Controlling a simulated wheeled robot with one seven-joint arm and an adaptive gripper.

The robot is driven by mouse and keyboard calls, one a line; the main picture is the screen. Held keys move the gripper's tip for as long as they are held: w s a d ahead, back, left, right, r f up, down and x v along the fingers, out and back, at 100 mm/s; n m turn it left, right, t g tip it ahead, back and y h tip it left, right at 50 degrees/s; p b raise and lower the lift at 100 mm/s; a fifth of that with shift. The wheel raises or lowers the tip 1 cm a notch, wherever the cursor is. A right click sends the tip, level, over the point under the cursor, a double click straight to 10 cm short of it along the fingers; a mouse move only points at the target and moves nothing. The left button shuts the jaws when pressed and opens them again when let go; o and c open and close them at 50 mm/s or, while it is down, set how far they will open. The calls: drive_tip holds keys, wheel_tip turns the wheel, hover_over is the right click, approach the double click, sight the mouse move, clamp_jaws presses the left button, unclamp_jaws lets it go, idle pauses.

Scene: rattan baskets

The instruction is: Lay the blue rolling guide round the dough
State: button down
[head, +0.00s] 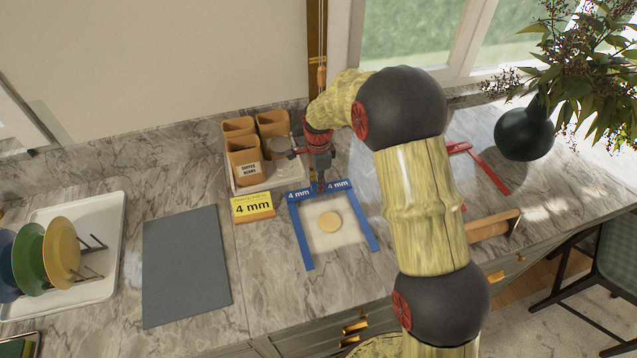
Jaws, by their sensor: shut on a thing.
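The blue rolling guide (303,243) is a three-sided frame marked "4 mm" at both ends of its back bar. Its two arms point toward the counter's front edge. The round, pale dough (330,222) lies on a light square sheet (323,242), between the guide's arms. My gripper (320,185) is shut on the middle of the guide's back bar, behind the dough. Whether the guide touches the counter or hangs just above it, I cannot tell.
A yellow "4 mm" sign (252,206) stands left of the guide, with a tray of canisters (243,160) behind. A red guide (486,168) and a wooden rolling pin (492,226) lie right, partly behind my arm. A grey board (186,265) lies left.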

drive_tip(key=shift+f, duration=0.25)
drive_tip(key=c, duration=1.7)
unclamp_jaws()
wheel_tip(320, 180, up, 13)
drive_tip(key=p, duration=0.2)
drive_tip(key=s+d+r+n+t, duration=0.1)
drive_tip(key=s+d+r+n, duration=0.4)
drive_tip(key=r, duration=0.5)
drive_tip(key=s+d+r+n+t, duration=0.2)
drive_tip(key=s+d+r+n, duration=0.1)
drive_tip(key=s+r, duration=0.55)
drive_tip(key=s+d+n+t, duration=0.1)
drive_tip(key=s+n, duration=0.1)
drive_tip(key=s, duration=0.5)
drive_tip(key=s+d+n, duration=0.2)
drive_tip(key=s+n, duration=0.1)
drive_tip(key=s, duration=0.3)
drive_tip(key=s+d+n+t, duration=0.1)
drive_tip(key=s+d+n, duration=0.1)
drive_tip(key=s, duration=0.5)
drive_tip(key=shift+s+f+n+t, duration=0.3)
drive_tip(key=shift+s+f+n, duration=0.05)
drive_tip(key=shift+f+n, duration=0.05)
